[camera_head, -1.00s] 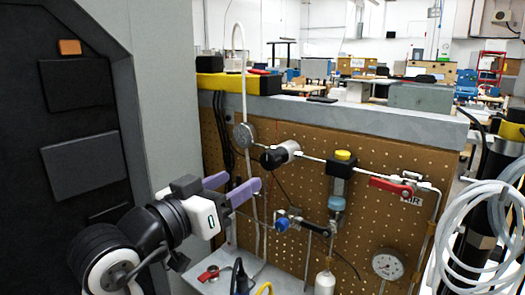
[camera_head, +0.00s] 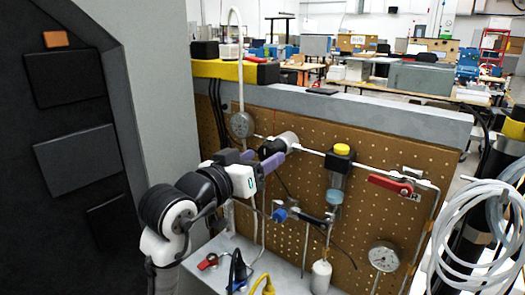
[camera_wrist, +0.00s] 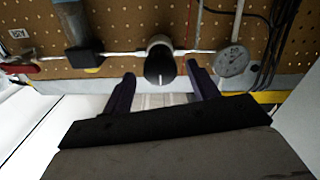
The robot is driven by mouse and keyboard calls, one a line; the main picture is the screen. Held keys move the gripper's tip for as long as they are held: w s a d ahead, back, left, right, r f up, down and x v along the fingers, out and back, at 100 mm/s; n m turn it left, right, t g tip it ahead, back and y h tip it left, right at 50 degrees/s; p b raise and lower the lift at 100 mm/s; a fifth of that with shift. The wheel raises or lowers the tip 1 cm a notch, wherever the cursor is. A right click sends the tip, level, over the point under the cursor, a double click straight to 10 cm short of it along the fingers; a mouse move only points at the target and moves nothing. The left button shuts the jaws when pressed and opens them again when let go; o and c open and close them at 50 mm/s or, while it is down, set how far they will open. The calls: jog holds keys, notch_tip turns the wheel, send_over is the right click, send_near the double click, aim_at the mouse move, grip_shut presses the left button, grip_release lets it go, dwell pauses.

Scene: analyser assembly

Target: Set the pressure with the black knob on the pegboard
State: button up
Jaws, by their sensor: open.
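The black knob (camera_head: 267,150) sits on the front of a silver regulator on the pegboard (camera_head: 309,240), in line with a metal pipe. In the wrist view the knob (camera_wrist: 159,66) faces me, with a pale line on its face. My gripper (camera_head: 267,159) has purple fingers and is open. In the wrist view its fingertips (camera_wrist: 159,72) stand one on each side of the knob, with gaps; I cannot tell how deep they reach. A round gauge (camera_head: 241,124) is on the pipe left of the knob; it also shows at right in the wrist view (camera_wrist: 232,61).
A yellow-capped filter (camera_head: 337,174) and a red valve handle (camera_head: 390,185) are right of the knob. A blue knob (camera_head: 280,215) and a lower gauge (camera_head: 383,256) are below. Coiled clear tubing (camera_head: 480,230) hangs at far right.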

jog(key=shift+w+d, duration=0.4)
jog(key=shift+w, duration=0.2)
jog(key=c, duration=1)
